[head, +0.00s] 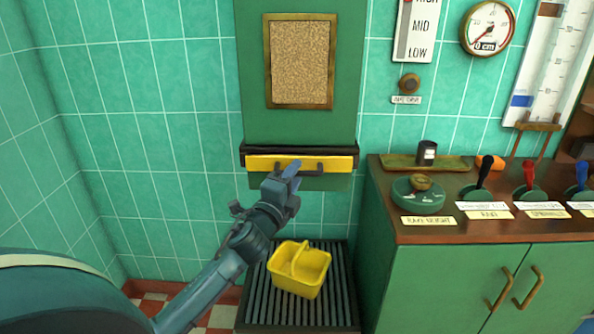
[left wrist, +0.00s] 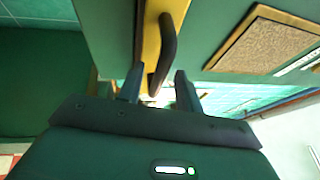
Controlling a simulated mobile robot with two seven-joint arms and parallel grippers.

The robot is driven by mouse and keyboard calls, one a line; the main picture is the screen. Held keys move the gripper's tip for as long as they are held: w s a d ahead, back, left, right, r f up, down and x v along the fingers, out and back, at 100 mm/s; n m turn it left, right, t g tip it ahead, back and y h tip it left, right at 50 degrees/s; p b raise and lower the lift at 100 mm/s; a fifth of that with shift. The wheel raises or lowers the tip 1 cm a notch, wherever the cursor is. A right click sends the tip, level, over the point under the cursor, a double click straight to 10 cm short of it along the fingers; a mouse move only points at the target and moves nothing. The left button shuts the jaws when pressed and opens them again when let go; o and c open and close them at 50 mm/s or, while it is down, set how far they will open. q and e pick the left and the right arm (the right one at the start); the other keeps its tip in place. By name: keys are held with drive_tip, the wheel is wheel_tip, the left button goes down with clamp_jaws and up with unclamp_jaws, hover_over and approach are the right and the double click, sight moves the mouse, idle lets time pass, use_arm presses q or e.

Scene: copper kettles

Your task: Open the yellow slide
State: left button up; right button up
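The yellow slide (head: 340,163) is a flat yellow bar in a dark frame under a green chute on the wall. It has a dark handle (head: 318,168). My left gripper (head: 289,174) is in front of the left part of the handle and hides some of it. In the left wrist view the fingers (left wrist: 159,88) stand apart, and the dark handle (left wrist: 167,48) runs down to the space between their tips on the yellow slide (left wrist: 151,38). I cannot tell whether they touch it. My right gripper is not in view.
A yellow basket (head: 312,272) stands on a dark slatted stand (head: 262,312) below the slide. A green cabinet (head: 440,290) at the right carries several levers and a round dial knob (head: 418,190). A cork panel (head: 300,62) is on the chute.

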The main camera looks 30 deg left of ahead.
use_arm(q)
drive_tip(key=shift+x, duration=0.85)
clamp_jaws()
